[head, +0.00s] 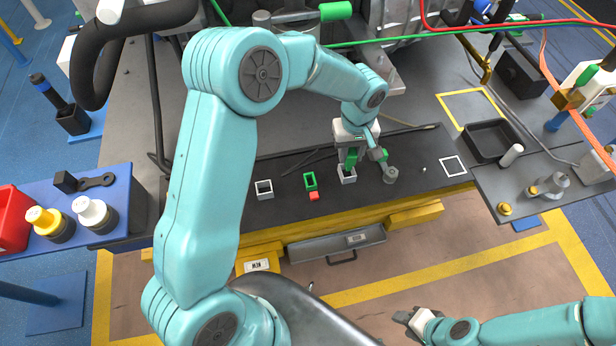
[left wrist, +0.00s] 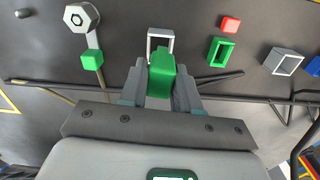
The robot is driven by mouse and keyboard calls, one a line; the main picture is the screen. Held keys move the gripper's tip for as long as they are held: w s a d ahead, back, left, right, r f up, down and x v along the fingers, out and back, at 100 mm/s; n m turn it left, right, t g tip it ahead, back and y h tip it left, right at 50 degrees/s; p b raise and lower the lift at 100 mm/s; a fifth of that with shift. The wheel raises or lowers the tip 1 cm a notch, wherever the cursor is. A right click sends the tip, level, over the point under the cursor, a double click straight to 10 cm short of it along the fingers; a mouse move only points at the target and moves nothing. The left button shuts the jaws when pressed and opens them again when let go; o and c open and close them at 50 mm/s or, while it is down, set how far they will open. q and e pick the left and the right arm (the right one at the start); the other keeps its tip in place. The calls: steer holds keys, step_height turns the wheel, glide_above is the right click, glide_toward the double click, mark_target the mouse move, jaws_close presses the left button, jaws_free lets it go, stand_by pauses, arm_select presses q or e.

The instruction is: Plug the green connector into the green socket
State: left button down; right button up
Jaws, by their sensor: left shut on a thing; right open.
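My left gripper (head: 356,148) is shut on the green connector (head: 350,158), which also shows between its fingers in the left wrist view (left wrist: 160,76). The connector points down at a pale grey square socket (head: 348,179); whether it touches that socket I cannot tell. In the left wrist view this pale socket (left wrist: 151,42) shows just beyond the connector, its interior partly visible. The green socket (head: 310,181) is an open frame to the left in the head view. It lies right of the connector in the left wrist view (left wrist: 221,51). My right gripper (head: 412,318) is open and empty, low in the head view.
A red block (head: 314,196) lies beside the green socket. Another grey socket (head: 264,189) stands further left. A black tray (head: 490,141) is at the right.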

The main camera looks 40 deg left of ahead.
arm_select(q)
steer(key=shift+r, duration=0.15)
steer(key=shift+s+a, duration=0.1)
steer(key=shift+n, duration=0.4)
steer(key=s+a+b, duration=0.2)
steer(key=s+a+f+b, duration=0.1)
steer(key=s+a+b, duration=0.1)
steer(key=s+a+f+b, duration=0.1)
steer(key=s+a+b, duration=0.1)
steer(key=s, duration=0.1)
steer(key=shift+s+a, duration=0.1)
steer(key=shift+s+r, duration=0.1)
steer(key=shift+s, duration=0.1)
